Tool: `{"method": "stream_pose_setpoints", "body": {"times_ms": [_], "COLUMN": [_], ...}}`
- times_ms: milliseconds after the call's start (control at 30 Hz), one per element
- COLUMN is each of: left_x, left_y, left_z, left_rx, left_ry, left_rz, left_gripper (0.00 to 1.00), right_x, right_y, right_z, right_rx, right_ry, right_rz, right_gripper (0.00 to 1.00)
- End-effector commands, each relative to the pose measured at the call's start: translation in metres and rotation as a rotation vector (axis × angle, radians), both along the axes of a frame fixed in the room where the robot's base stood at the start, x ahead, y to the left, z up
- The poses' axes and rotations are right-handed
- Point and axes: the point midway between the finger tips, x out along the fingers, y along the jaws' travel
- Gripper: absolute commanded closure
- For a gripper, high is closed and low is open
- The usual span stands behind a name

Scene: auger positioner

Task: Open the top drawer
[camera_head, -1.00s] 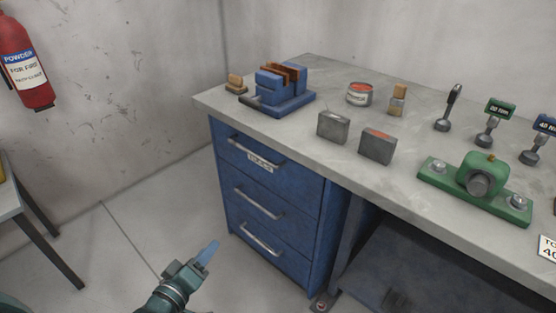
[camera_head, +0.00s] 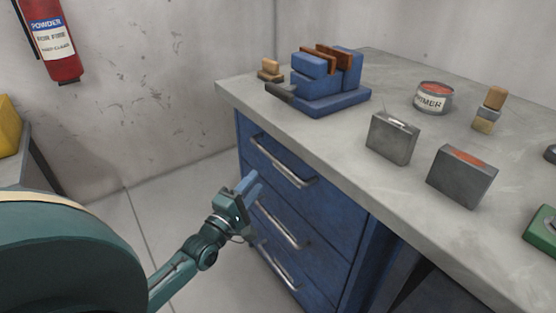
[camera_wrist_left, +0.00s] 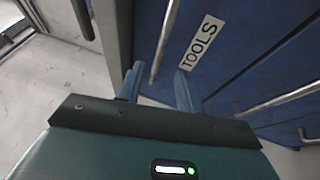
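The top drawer (camera_head: 335,200) is the upper blue front of the cabinet under the workbench. It looks shut. Its silver bar handle (camera_head: 284,164) also shows in the left wrist view (camera_wrist_left: 164,40), beside a white TOOLS label (camera_wrist_left: 201,43). My left gripper (camera_head: 252,186) is in front of the cabinet, close to the handle and a little below it in the head view. In the left wrist view its two fingers (camera_wrist_left: 158,78) are spread, with the handle's near end appearing between them. I cannot tell if they touch it. My right gripper is not in view.
Two lower drawers have bar handles, the middle one (camera_head: 278,225) and the bottom one (camera_head: 273,266). The worktop (camera_head: 340,135) overhangs the drawers and carries a blue vise (camera_head: 325,85), a tin (camera_head: 433,98) and two grey blocks (camera_head: 462,180). The floor (camera_head: 160,210) left of the cabinet is clear.

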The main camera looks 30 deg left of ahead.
Motion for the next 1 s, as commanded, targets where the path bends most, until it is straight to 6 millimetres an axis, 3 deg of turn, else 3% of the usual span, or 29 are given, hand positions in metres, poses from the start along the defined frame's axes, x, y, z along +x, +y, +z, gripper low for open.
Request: {"method": "stream_pose_setpoints", "body": {"times_ms": [300, 500, 900, 1000], "left_x": [0.067, 0.093, 0.101, 0.101], "left_y": [0.0, 0.0, 0.0, 0.0], "left_z": [0.012, 0.016, 0.018, 0.018], "left_rx": [0.001, 0.0, 0.002, 0.002], "left_ry": [-0.003, 0.0, 0.001, 0.001], "left_rz": [0.0, 0.0, -0.001, -0.001], "left_gripper": [0.64, 0.64, 0.64, 0.7], "right_x": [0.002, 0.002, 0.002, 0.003], "right_y": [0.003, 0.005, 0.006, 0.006], "right_z": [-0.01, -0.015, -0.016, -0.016], "right_rx": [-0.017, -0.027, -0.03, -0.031], "right_ry": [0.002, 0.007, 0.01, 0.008], "right_rz": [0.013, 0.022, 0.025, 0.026], "right_gripper": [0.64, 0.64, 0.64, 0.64]}}
